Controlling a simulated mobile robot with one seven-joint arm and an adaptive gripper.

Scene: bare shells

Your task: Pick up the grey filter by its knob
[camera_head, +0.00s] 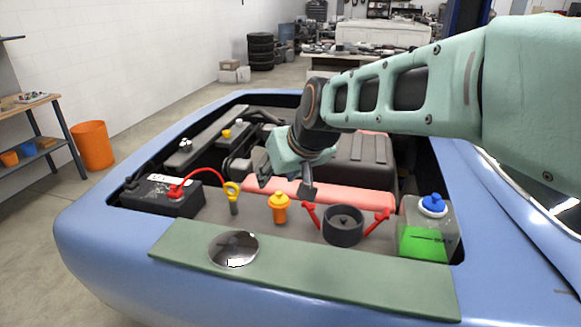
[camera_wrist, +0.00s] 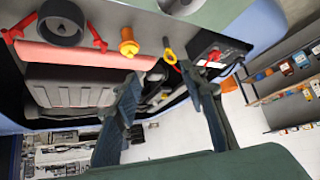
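The grey filter (camera_head: 343,225) is a dark, round, short cylinder with a small knob at its centre. It sits in the engine bay near the front edge, with red levers (camera_head: 377,221) splayed out on both sides.
An orange cap (camera_head: 279,208), a yellow-ringed dipstick (camera_head: 232,192) and a black battery (camera_head: 168,197) lie left of the filter. A blue-capped tank of green fluid (camera_head: 425,243) stands right. A shiny metal dish (camera_head: 233,249) rests on the green mat (camera_head: 330,279) in front.

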